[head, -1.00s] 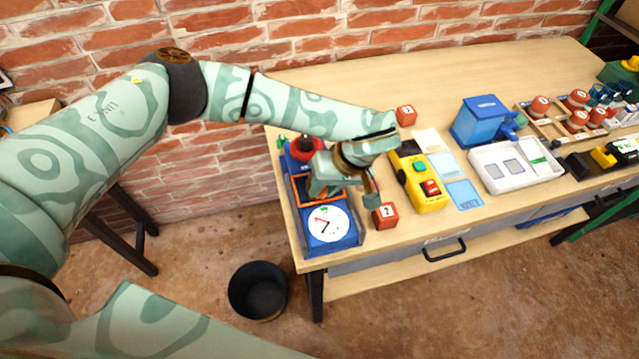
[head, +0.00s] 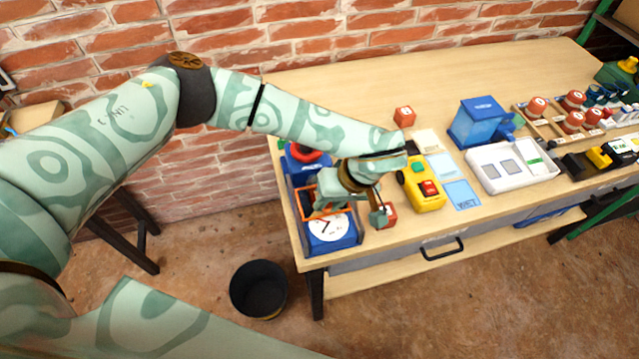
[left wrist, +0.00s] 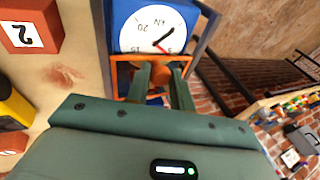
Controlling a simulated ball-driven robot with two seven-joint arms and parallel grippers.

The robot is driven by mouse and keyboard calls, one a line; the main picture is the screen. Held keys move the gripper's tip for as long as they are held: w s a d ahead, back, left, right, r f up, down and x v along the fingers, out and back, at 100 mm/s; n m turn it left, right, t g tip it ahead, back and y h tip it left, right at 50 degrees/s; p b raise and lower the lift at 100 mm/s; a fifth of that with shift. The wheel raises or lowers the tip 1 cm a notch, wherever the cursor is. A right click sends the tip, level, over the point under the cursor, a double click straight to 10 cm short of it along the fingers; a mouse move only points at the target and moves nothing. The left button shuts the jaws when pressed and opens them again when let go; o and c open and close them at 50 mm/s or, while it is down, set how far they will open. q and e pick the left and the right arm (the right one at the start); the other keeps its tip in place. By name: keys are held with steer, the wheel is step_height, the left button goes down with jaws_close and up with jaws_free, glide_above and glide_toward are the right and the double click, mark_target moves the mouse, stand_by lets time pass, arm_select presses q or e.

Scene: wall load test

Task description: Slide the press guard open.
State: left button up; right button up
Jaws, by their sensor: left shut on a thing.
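The press is a blue unit with a white dial (head: 328,228) at the front left of the bench; the dial also shows in the left wrist view (left wrist: 152,30). Its guard, an orange frame (head: 304,204), lies at the dial's rear edge, and the same orange frame shows in the left wrist view (left wrist: 120,76). My left gripper (head: 316,198) reaches over the press from the right. In the left wrist view its fingers (left wrist: 163,72) are shut on an orange part of the guard, which they partly hide. My right gripper is out of view.
A red numbered cube (head: 390,213) sits close beside my left gripper. A yellow box with buttons (head: 425,195) stands to the right, with a second red cube (head: 404,116) behind. A black bin (head: 258,289) is on the floor. The back of the bench is clear.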

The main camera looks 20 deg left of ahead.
arm_select(q)
steer(key=shift+s+d+p, duration=0.4)
steer(key=shift+s+d, duration=0.3)
steer(key=shift+s, duration=0.35)
steer(key=shift+s+d+p, duration=0.4)
steer(key=shift+s+d, duration=0.3)
steer(key=shift+s, duration=0.35)
steer(key=o, duration=0.9)
steer(key=shift+c, duration=0.2)
steer(key=shift+s, duration=0.1)
